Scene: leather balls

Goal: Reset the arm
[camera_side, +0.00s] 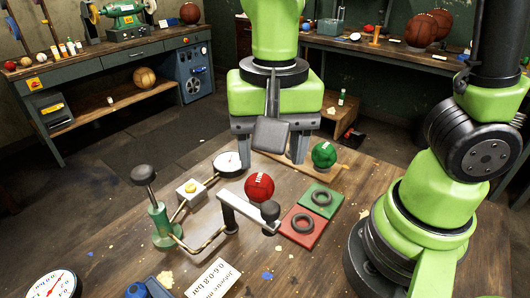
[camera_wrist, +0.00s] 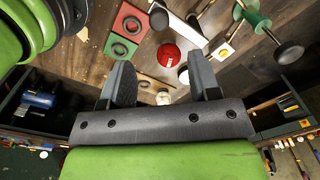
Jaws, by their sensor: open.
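My gripper (camera_side: 270,155) is open and empty above the far part of the wooden table, its two fingers pointing down. In the wrist view its fingers (camera_wrist: 161,78) stand wide apart. A red ball (camera_side: 259,187) sits by the pale bar of a small fixture, in front of my gripper; it also shows in the wrist view (camera_wrist: 169,55). A green ball (camera_side: 324,154) is at the right of my gripper, apart from the fingers. I cannot make out the green ball in the wrist view.
A green pad (camera_side: 328,189) and a red pad (camera_side: 301,240), each with a dark ring, lie right of the red ball. A green post with a black knob (camera_side: 143,175) and a round gauge (camera_side: 228,160) stand left. A printed card (camera_side: 213,279) lies in front. Benches line the walls.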

